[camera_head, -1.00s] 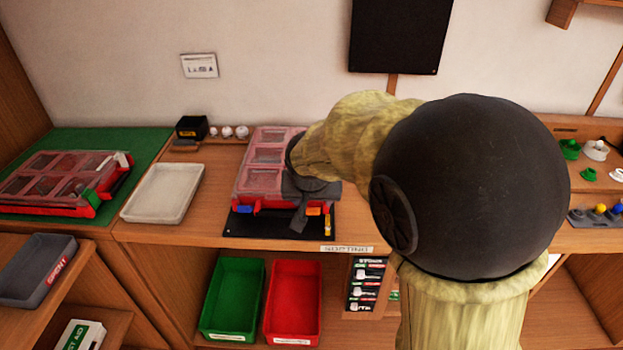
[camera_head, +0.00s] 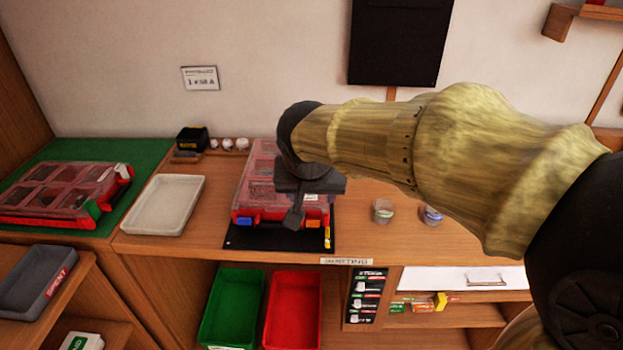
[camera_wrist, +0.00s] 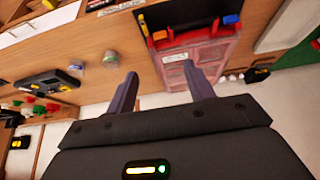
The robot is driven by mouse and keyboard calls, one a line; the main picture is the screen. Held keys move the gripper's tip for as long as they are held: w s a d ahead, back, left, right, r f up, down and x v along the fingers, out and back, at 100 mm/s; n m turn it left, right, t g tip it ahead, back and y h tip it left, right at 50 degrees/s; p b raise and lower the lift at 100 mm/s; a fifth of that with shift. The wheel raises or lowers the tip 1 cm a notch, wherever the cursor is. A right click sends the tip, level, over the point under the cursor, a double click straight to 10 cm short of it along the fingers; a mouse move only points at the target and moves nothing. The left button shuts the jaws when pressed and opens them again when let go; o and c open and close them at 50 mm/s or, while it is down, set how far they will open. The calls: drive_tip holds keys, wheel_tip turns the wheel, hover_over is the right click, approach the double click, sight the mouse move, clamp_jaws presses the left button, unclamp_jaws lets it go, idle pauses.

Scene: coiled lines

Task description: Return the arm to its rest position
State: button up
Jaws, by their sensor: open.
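My arm reaches in from the right in the head view, its yellowish sleeve spanning the right half. My gripper (camera_head: 293,217) hangs in front of the red case with clear lid compartments (camera_head: 250,180), which stands on a black mat (camera_head: 262,238). In the wrist view, my gripper's two fingers (camera_wrist: 164,88) are spread apart with nothing between them. The red case (camera_wrist: 200,52) lies beyond the fingers there, with its blue and orange latches toward the top. Part of the case is hidden behind my gripper and wrist in the head view.
A white tray (camera_head: 164,205) lies left of the case, and a second red case (camera_head: 62,196) rests on a green mat. Two small jars (camera_head: 383,211) stand on the bench to the right. Green (camera_head: 232,308) and red (camera_head: 293,308) bins sit below.

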drive_tip(key=shift+d, duration=0.1)
drive_tip(key=s+d+f+g+p, duration=0.1)
drive_tip(key=s+d+f+p, duration=0.2)
drive_tip(key=s+d+p, duration=0.2)
drive_tip(key=s+d+f+g+p, duration=0.2)
drive_tip(key=s+d+p, duration=0.3)
drive_tip(key=d, duration=0.5)
drive_tip(key=shift+d+f, duration=0.2)
drive_tip(key=shift+f, duration=0.5)
drive_tip(key=shift+c, duration=1.3)
drive_tip(key=shift+w+d, duration=0.1)
drive_tip(key=shift+c, duration=0.5)
